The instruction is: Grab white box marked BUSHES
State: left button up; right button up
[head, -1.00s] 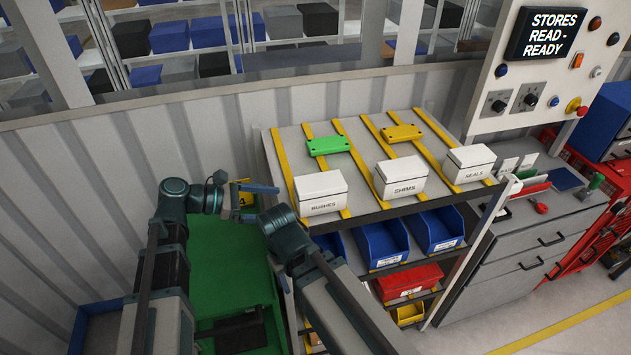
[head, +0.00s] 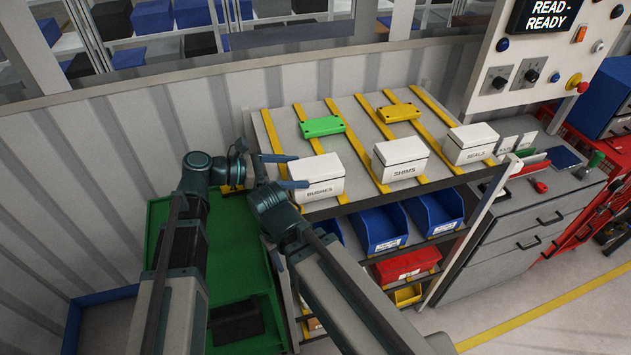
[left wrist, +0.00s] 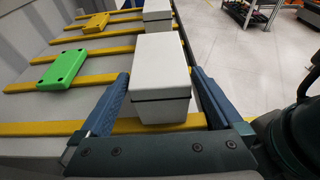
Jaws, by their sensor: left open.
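The white box marked BUSHES (head: 322,183) stands upright at the front left of the sloped shelf top, its label facing front. My left gripper (head: 302,171) is at the box's left end, fingers pointing right. In the left wrist view, the open fingers (left wrist: 160,76) lie one on each side of the white box (left wrist: 160,65). Gaps show beside it, and it rests on the shelf. Whether either finger touches it cannot be told.
White boxes marked SHIMS (head: 400,160) and SEALS (head: 471,145) stand to the right on the same shelf top. A green part (head: 323,126) and a yellow part (head: 399,113) lie behind. Blue bins (head: 381,230) sit below. A corrugated wall (head: 130,150) runs behind.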

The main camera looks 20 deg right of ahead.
aim_at(316, 171)
pick_arm(q)
jog(key=shift+d+f, duration=0.15)
jog(key=shift+d, duration=0.35)
jog(key=b+x, duration=0.1)
jog(key=x, duration=0.4)
jog(key=shift+w+d+f+b, duration=0.1)
jog(key=shift+f+b, duration=0.05)
jog(key=shift+b, duration=0.25)
grip_shut()
jog(key=shift+r, duration=0.25)
notch_tip(316, 171, up, 10)
jog(key=p, duration=1)
jog(key=shift+f, duration=0.1)
